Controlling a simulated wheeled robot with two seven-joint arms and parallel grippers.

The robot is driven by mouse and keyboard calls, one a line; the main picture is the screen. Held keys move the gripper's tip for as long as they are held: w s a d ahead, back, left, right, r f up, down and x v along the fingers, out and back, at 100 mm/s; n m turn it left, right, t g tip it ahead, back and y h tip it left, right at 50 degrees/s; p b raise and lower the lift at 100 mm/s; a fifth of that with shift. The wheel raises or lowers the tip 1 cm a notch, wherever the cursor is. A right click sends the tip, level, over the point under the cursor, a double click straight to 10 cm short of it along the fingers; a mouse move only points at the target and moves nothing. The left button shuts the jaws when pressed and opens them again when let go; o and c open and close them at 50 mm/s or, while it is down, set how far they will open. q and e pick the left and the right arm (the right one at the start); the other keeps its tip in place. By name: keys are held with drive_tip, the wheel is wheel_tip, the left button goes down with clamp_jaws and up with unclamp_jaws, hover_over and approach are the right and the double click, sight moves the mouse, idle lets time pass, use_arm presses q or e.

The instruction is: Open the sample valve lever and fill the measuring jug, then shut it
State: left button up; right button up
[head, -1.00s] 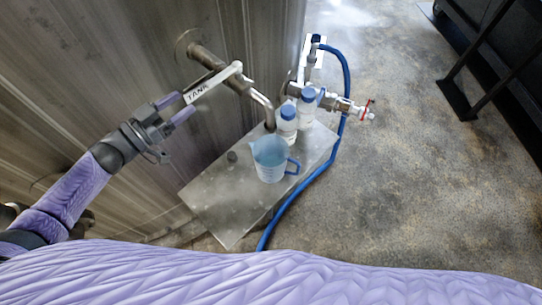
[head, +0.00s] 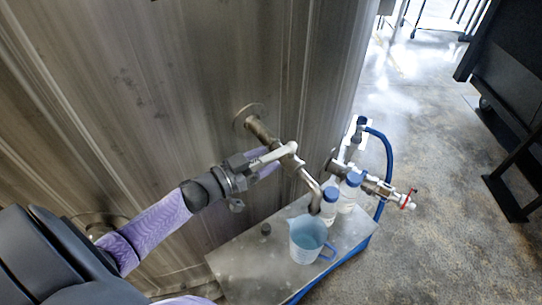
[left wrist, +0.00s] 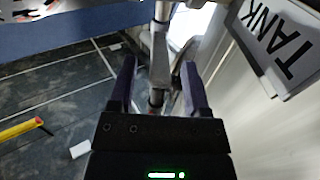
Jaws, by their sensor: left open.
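The sample valve has a pale lever (head: 272,157) on a pipe (head: 262,130) coming out of the tank wall. Its bent spout (head: 310,186) points down over the light-blue measuring jug (head: 308,236), which stands upright on a metal stand. I cannot tell whether the jug holds liquid. My left gripper (head: 264,164) is at the lever. In the left wrist view its fingers (left wrist: 159,85) are open, with a grey bar (left wrist: 160,62), apparently the lever, between them. I see no clear contact. A white TANK label (left wrist: 282,40) is to the right. My right gripper is not seen.
Two white bottles with blue caps (head: 330,195) (head: 354,179) stand close behind the jug on the metal stand (head: 238,267). A blue hose (head: 389,160) and a red-handled valve (head: 409,199) are to their right. Open floor lies farther right.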

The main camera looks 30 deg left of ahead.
use_arm(q)
drive_tip(key=shift+x, duration=0.85)
clamp_jaws()
idle(0.8)
